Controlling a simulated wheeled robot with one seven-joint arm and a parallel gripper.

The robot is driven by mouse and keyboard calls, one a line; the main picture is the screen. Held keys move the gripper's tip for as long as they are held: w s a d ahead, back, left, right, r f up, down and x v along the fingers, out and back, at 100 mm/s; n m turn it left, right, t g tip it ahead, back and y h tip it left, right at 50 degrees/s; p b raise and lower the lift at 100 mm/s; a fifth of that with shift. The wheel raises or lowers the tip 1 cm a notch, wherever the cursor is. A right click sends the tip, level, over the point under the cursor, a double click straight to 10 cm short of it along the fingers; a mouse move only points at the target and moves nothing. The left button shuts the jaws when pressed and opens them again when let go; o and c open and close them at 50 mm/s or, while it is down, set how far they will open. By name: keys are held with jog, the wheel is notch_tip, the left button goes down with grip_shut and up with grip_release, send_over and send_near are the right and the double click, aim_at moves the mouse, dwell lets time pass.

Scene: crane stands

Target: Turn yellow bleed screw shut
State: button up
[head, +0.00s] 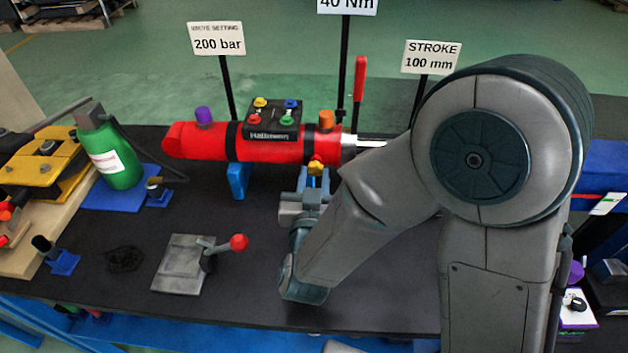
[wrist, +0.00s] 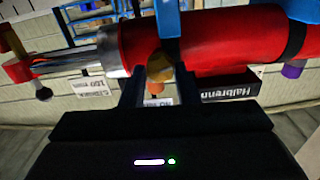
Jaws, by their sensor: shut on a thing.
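The yellow bleed screw (head: 316,167) sits on the lower front side of the red cylinder (head: 205,141), near its right end. My gripper (head: 315,181) reaches up to it from the front and is shut on it. In the wrist view the screw (wrist: 160,68) shows as a dull yellow round knob between my two fingers (wrist: 158,88), under the red cylinder body (wrist: 220,40). The screw's thread and seat are hidden, so how far it is turned cannot be told.
A black block (head: 273,122) with several coloured knobs sits on top of the cylinder. A lever with a red ball (head: 239,242) stands on a grey plate in front. A green bottle (head: 118,155) is at left. Sign posts (head: 226,88) rise behind.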

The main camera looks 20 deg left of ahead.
jog(key=m+b, duration=0.1)
jog(key=b, duration=0.1)
jog(key=m+b, duration=0.1)
jog(key=b, duration=0.1)
jog(key=shift+f+m, duration=0.35)
jog(key=shift+m, duration=0.05)
jog(key=m+b, duration=0.2)
jog(key=b, duration=0.2)
jog(key=shift+m, duration=0.4)
jog(key=m+b, duration=0.5)
jog(key=b, duration=0.3)
jog(key=m+b, duration=0.5)
jog(key=b, duration=0.2)
jog(key=shift+m, duration=0.4)
jog(key=m+b, duration=0.3)
jog(key=shift+r+m+b, duration=0.15)
jog(key=shift+m+b, duration=0.25)
jog(key=shift+r, duration=0.1)
jog(key=o, duration=1)
